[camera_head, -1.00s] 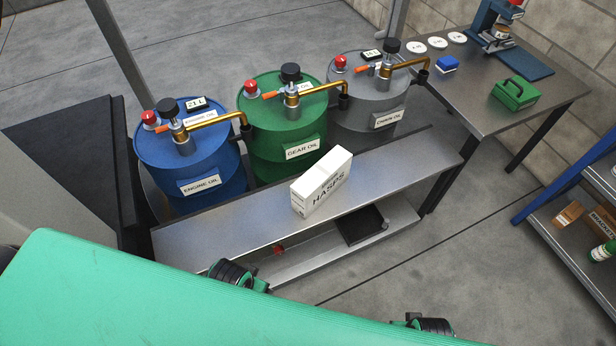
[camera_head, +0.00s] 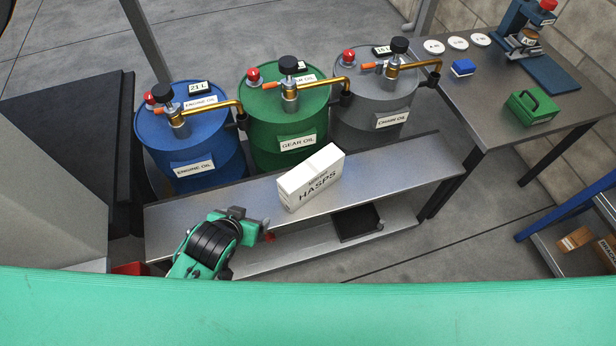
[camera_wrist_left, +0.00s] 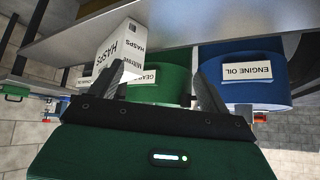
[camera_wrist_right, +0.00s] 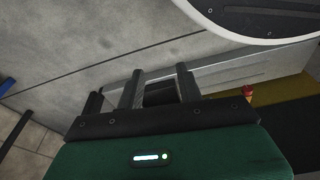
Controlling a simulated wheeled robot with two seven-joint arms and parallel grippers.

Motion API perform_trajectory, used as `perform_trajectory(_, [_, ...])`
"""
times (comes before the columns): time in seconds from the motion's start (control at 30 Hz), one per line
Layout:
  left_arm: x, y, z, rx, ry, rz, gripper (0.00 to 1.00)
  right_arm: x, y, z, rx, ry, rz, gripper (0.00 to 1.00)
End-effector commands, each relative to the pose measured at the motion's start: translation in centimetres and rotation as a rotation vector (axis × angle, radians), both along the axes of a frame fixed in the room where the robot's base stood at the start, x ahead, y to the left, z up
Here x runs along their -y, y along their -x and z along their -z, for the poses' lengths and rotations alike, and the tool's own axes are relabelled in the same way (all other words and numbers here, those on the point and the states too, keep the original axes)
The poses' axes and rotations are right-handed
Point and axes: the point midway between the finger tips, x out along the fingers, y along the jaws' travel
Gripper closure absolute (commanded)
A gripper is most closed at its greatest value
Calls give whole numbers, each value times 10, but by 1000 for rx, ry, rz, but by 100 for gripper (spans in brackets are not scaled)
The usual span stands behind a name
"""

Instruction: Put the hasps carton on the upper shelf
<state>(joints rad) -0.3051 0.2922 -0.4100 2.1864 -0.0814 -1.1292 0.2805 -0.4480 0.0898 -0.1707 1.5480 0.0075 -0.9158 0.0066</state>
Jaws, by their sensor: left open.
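The white hasps carton (camera_head: 311,180) stands on the top of a steel bench (camera_head: 400,174) in front of the drums. It also shows in the left wrist view (camera_wrist_left: 124,46), partly behind a finger. My left gripper (camera_head: 256,224) is open and empty at the bench's front edge, left of the carton and apart from it. Its fingers spread in the left wrist view (camera_wrist_left: 163,88). My right gripper (camera_wrist_right: 159,88) is open and empty in its own wrist view and out of the head view. A blue-posted rack shelf (camera_head: 552,252) is partly visible at the right edge.
Blue (camera_head: 192,150), green (camera_head: 285,130) and grey (camera_head: 375,125) oil drums with pumps stand behind the bench. A black tray (camera_head: 357,224) lies on its lower level. A brown box (camera_head: 575,239) sits on the rack. A worktable (camera_head: 480,110) stands at the back right.

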Motion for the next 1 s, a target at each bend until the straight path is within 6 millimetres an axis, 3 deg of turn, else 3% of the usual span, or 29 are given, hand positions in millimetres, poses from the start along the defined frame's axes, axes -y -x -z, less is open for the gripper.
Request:
perform_trajectory(0.3, [51, -57, -42, 273, 90, 142, 20, 3, 5, 10, -1, 4, -1, 64])
perform_trajectory(0.5, [78, -85, -43, 422, 178, 321, 20, 4, 5, 13, 2, 4, -2, 64])
perform_trajectory(0.67, [75, -97, -26, 454, 236, 468, 20, 5, 7, 16, -3, 6, -2, 64])
perform_trajectory(0.8, [59, -101, -10, 436, 268, 561, 20, 4, 7, 16, -3, 6, -2, 64])
perform_trajectory(1.0, [46, -103, 1, 406, 290, 614, 20, 4, 6, 15, -1, 5, -2, 64])
